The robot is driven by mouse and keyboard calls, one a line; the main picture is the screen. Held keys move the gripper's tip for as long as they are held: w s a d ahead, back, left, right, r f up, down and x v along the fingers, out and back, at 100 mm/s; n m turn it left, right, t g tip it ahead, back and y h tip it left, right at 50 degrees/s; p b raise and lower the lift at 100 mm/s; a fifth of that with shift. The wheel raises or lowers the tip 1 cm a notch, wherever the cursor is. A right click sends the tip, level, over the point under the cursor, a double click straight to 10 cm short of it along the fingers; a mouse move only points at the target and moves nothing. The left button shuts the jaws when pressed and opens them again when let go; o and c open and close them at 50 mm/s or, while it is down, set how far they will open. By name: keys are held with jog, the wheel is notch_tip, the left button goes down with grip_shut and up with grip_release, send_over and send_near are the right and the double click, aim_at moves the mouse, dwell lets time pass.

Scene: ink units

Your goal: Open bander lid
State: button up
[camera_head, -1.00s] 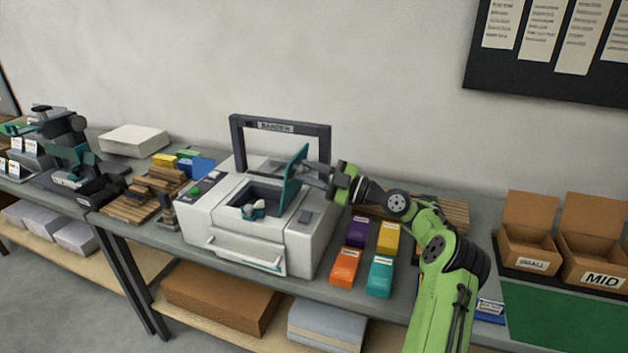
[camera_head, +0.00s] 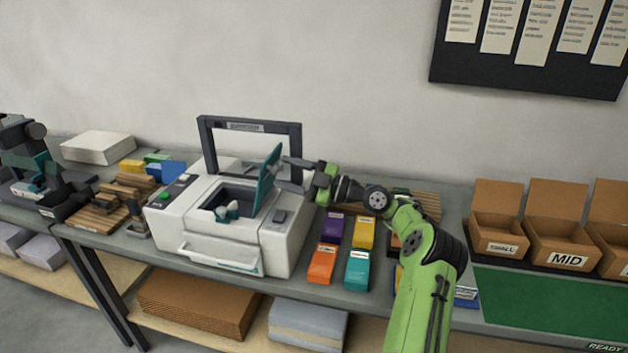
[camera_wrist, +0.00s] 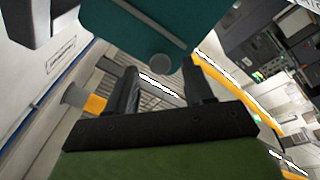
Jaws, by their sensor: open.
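The bander (camera_head: 222,222) is a white box-shaped machine on the bench, with a dark arch (camera_head: 249,127) over its back. Its teal lid (camera_head: 269,179) stands raised, nearly upright, at the right side of the dark top opening. In the wrist view the lid (camera_wrist: 135,35) fills the top middle, with a round grey knob on its edge. My gripper (camera_head: 281,175) is at the right of the lid. In the wrist view my gripper (camera_wrist: 165,85) has its two dark fingers apart, with nothing between them. Whether a finger touches the lid is hard to tell.
Purple, yellow, orange (camera_head: 322,264) and teal small boxes lie right of the bander, under my arm. Open cardboard boxes (camera_head: 556,258) and a green mat (camera_head: 545,305) are at the right. Wooden pieces (camera_head: 118,200) and another machine stand left.

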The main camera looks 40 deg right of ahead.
jog(key=v, duration=1.3)
jog(key=shift+s, duration=0.25)
jog(key=shift+d, duration=0.15)
